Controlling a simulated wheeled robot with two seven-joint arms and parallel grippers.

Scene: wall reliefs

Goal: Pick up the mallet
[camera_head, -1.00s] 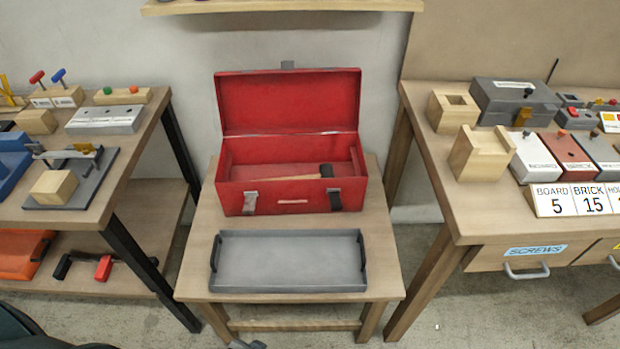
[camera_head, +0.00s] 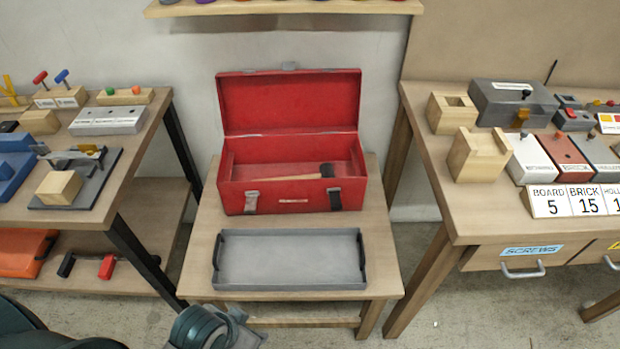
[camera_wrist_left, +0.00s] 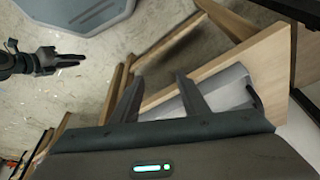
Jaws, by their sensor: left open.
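The mallet (camera_head: 295,178) lies inside the open red toolbox (camera_head: 268,198), its pale wooden handle pointing left and its dark head at the right. The front wall hides its lower part. My left gripper (camera_head: 243,322) is at the bottom of the head view, in front of and below the grey tray, well apart from the mallet. In the left wrist view its two fingers (camera_wrist_left: 160,82) are spread and empty. My right gripper (camera_wrist_left: 68,61) shows small at the left of that view; whether its fingers are apart is unclear.
The grey tray (camera_head: 290,262), empty, lies in front of the toolbox on a small wooden table (camera_head: 190,275). The toolbox lid (camera_head: 290,103) stands open at the back. Cluttered benches stand left (camera_head: 150,118) and right (camera_head: 420,115). A shelf (camera_head: 290,9) hangs above.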

